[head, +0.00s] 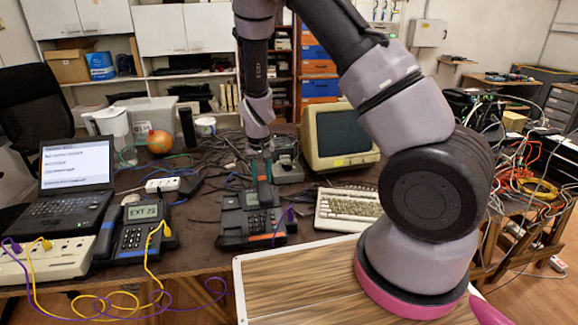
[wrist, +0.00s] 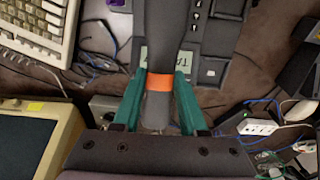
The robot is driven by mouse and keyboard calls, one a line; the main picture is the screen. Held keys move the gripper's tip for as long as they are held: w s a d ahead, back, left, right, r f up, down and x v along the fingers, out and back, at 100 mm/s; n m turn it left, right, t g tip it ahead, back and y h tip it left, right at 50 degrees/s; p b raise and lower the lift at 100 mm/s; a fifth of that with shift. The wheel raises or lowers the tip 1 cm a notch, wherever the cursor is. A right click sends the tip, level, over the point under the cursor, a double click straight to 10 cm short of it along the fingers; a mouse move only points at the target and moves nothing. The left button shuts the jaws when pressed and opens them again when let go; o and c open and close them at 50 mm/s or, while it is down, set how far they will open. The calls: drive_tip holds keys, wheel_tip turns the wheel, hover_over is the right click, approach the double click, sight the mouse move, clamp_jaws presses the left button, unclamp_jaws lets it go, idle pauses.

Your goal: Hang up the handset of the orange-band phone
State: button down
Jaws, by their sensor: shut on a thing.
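The handset extends over the phone's body and partly covers the display (wrist: 157,58). I cannot tell whether the handset touches the cradle; its far end is out of the wrist view.
A beige keyboard (head: 347,209) and monitor (head: 340,137) are at right. Loose cables cover much of the table. A wood-topped surface (head: 300,278) is in front.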

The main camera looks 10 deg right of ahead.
drive_tip(key=shift+t, duration=0.5)
drive_tip(key=shift+s+a+f, duration=0.55)
drive_tip(key=shift+a+f, duration=0.6)
drive_tip(key=shift+a, duration=0.7)
drive_tip(key=shift+s+a+f, duration=0.6)
drive_tip(key=shift+a+f, duration=0.6)
drive_tip(key=shift+a, duration=0.65)
drive_tip(key=shift+s+a+f, duration=0.55)
drive_tip(key=shift+a+f, duration=0.6)
drive_tip(key=shift+a, duration=0.7)
drive_tip(key=shift+x, duration=0.9)
drive_tip(key=shift+c, duration=1.8)
unclamp_jaws()
drive_tip(key=v, duration=1)
drive_tip(key=shift+r, duration=0.4)
drive_tip(key=shift+s+d, duration=0.1)
